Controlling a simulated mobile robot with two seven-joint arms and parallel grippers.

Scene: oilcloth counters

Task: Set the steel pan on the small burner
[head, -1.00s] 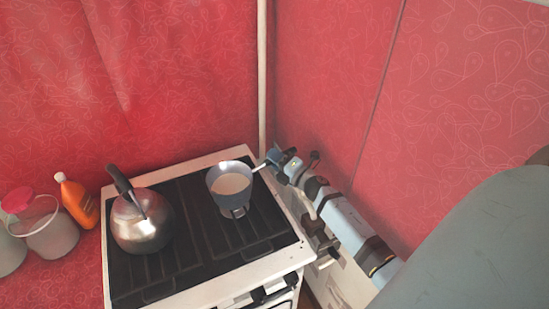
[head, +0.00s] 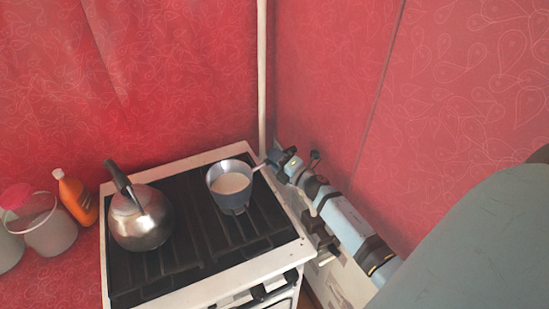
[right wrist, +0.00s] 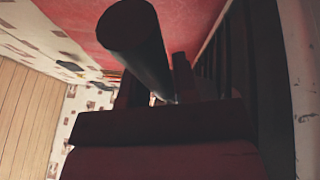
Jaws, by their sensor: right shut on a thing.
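The steel pan (head: 231,190) holds a pale liquid and is upright over the back right part of the black hob (head: 200,235). It looks to be on or just above the grate; I cannot tell whether it touches. The burner beneath it is hidden by the pan, so its size does not show. My right gripper (head: 271,160) is shut on the pan's handle (head: 259,166) at the stove's right edge. In the right wrist view the dark handle (right wrist: 140,45) runs toward the fingers. My left gripper is not in view.
A steel kettle (head: 142,218) with a black handle stands on the left of the hob. An orange bottle (head: 76,198) and a jar with a pink lid (head: 45,228) stand left of the stove. Red walls close in behind and to the right. The hob's front right is clear.

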